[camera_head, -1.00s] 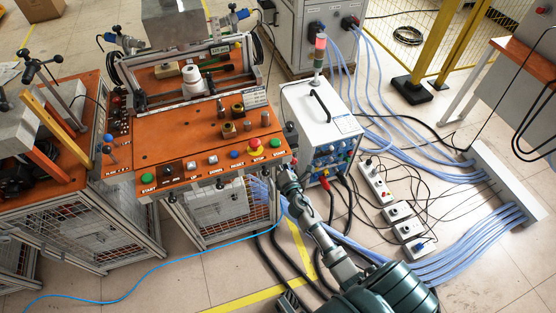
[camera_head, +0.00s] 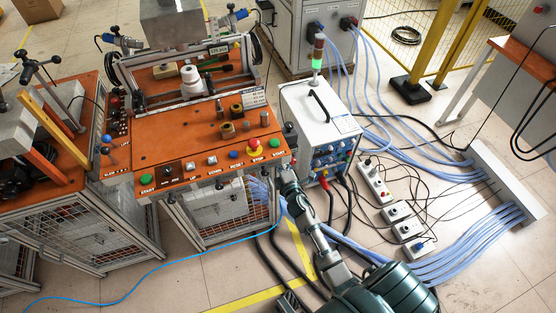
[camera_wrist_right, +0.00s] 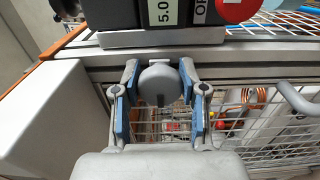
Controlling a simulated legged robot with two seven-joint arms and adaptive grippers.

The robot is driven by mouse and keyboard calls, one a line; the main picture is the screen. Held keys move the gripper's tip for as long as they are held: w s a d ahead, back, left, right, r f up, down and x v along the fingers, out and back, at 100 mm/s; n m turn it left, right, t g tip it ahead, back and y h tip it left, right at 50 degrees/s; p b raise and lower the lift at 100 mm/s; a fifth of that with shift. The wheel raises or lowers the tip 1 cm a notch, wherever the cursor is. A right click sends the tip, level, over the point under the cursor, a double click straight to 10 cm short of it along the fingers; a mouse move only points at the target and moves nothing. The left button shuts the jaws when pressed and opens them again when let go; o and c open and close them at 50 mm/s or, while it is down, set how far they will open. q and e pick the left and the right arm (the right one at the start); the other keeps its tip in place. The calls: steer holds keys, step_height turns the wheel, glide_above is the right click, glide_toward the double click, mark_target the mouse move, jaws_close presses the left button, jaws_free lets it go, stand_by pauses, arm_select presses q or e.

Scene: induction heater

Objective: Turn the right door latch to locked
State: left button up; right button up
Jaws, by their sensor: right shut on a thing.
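The right door latch (camera_wrist_right: 160,84) is a round grey knob with a dark vertical slot, on the frame below the control panel edge in the right wrist view. My right gripper (camera_wrist_right: 159,80) has its two blue-padded fingers on either side of the knob and is shut on it. In the head view my right gripper (camera_head: 285,172) reaches up to the front right corner of the orange workbench (camera_head: 160,144). My arm hides the latch there. My left gripper is not in view.
A white power unit (camera_head: 315,125) stands close to the right of the bench. Its signal tower (camera_head: 317,58) is lit green. A wire mesh door (camera_wrist_right: 255,125) shows behind my fingers.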

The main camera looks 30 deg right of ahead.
steer(key=shift+s+d+f, duration=0.1)
steer(key=shift+d+f, duration=0.05)
steer(key=shift+f, duration=0.05)
steer(key=o, duration=1)
steer(key=shift+o, duration=0.7)
steer(key=shift+s, duration=0.2)
steer(key=v, duration=1.1)
steer(key=shift+s, duration=0.25)
